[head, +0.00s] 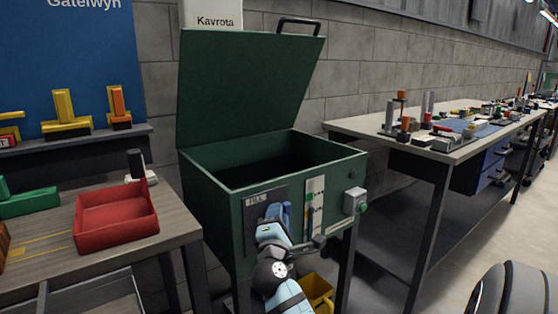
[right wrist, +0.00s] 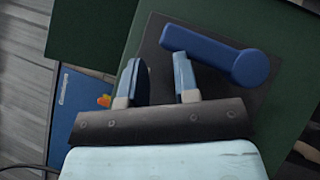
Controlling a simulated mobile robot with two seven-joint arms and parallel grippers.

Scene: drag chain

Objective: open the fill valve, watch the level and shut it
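A dark green tank (head: 222,195) stands in the middle of the head view with its lid raised. On its front is a dark panel marked FILL (head: 254,210) with a blue valve lever, seen clearly in the right wrist view (right wrist: 215,50). The lever's round hub is at right and its arm points up-left. My right gripper (right wrist: 158,65) is open in front of the panel. Its fingertips are close to the lever's free end; I cannot tell whether they touch. A pale level gauge (head: 315,205) with coloured marks is right of the panel. My left gripper is out of view.
A grey box with a green button (head: 362,208) is on the tank's front right. A yellow container (head: 318,290) is below the tank. A red tray (head: 115,218) sits on the left bench. A long cluttered table (head: 360,124) stands right.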

